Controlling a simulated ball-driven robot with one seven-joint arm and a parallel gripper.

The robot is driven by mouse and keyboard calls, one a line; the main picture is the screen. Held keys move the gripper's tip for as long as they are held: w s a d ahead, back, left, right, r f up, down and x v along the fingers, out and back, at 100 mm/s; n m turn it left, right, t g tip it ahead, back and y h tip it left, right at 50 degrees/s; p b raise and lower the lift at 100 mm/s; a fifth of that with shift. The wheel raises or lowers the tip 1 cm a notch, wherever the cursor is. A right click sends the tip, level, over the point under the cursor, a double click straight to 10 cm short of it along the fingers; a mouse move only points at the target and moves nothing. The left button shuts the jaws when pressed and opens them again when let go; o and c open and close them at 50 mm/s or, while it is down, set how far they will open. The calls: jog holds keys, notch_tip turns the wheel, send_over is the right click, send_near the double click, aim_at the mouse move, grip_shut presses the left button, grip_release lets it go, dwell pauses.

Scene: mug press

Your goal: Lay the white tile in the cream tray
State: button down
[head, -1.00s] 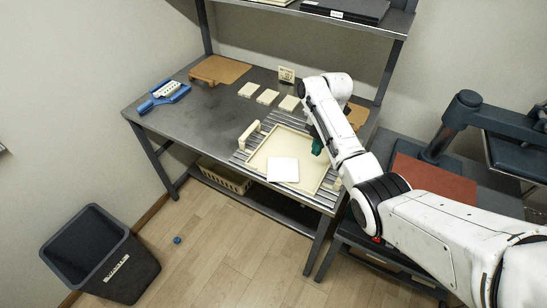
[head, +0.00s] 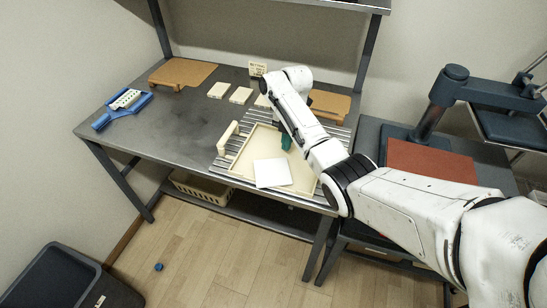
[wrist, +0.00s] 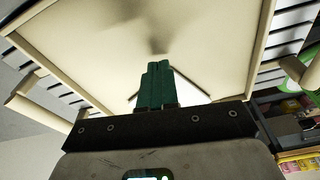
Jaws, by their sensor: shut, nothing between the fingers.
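The white square tile (head: 272,173) lies at the front of the cream tray (head: 240,178), over its floor near the front rim. I cannot tell whether its front edge rests on that rim. In the wrist view, part of the tile (wrist: 188,88) shows beside and behind my fingers. The tray's floor and rim (wrist: 262,45) fill most of that view. My gripper (head: 287,143) is over the back right part of the tray, apart from the tile. Its teal fingers (wrist: 158,66) are shut and empty.
The tray sits on a slatted rack (head: 222,163) with a cream handle (head: 229,137) at its left. Several pale tiles (head: 240,95) lie behind it. A dark press (head: 445,100) stands on the right. The table's left middle is clear.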

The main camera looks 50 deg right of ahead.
aim_at(269, 176)
jog(key=a+p, duration=0.1)
jog(key=a, duration=0.2)
jog(key=s+a+p, duration=0.1)
jog(key=a+p, duration=0.1)
jog(key=a, duration=0.2)
jog(key=s+a+p, duration=0.1)
jog(key=a, duration=0.3)
jog(key=shift+s+a+r, duration=0.1)
jog(key=shift+a+r, duration=0.1)
jog(key=shift+d+f, duration=0.1)
jog(key=shift+f, duration=0.85)
jog(key=shift+s+f, duration=0.1)
